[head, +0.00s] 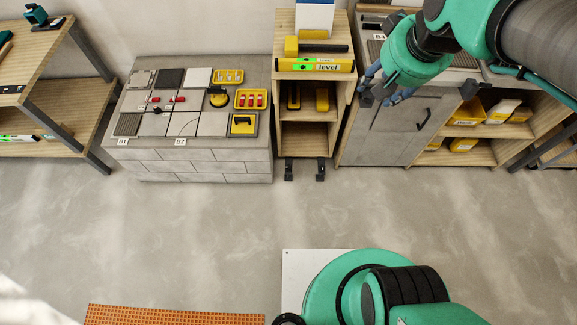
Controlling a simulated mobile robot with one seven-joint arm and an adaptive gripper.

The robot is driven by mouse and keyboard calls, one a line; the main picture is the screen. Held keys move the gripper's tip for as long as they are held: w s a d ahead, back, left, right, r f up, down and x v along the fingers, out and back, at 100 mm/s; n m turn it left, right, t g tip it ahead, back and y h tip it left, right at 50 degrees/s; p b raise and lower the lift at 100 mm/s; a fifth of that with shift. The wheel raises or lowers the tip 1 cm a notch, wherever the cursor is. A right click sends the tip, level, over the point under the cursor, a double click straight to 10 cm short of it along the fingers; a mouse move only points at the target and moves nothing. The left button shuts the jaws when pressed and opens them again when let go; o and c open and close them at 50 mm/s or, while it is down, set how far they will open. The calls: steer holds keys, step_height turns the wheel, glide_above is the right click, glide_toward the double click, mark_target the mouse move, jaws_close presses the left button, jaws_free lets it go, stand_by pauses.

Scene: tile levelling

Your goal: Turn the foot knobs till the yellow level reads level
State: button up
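The yellow level (315,65) lies along the front of the top of a narrow wooden cabinet (314,117). It carries the word "level" and bright green vials; its bubble is too small to read. Two dark feet stand on the floor under this cabinet, a left foot (289,170) and a right foot (320,170). Their knobs cannot be made out clearly. My gripper (383,97) hangs in the air right of the cabinet, in front of a grey cupboard door, well above the feet. Its dark fingers are spread with nothing seen between them.
A black-handled yellow mallet (315,46) lies behind the level. At left stands a grey block bench (200,162) with tiles and yellow trays. A grey cupboard (393,135) stands close on the right. The floor in front (200,220) is clear; an orange mat (170,316) lies nearer.

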steer(key=w+a+f+g+p, duration=0.1)
steer(key=w+a+f, duration=0.2)
steer(key=w+f, duration=1)
steer(key=w+a+f+g+p, duration=0.1)
steer(key=w+a+f, duration=0.1)
steer(key=w+f, duration=1.05)
steer(key=n+g, duration=0.3)
steer(key=n, duration=0.2)
glide_above(288, 166)
step_height(288, 166, down, 62)
steer(key=shift+s+d+h+p, duration=0.1)
steer(key=shift+s+h+p, duration=0.05)
steer(key=shift+h+p, duration=0.2)
steer(key=shift+f, duration=0.15)
steer(key=shift+f+b, duration=1.8)
steer(key=shift+f, duration=4.95)
steer(key=shift+c, duration=0.5)
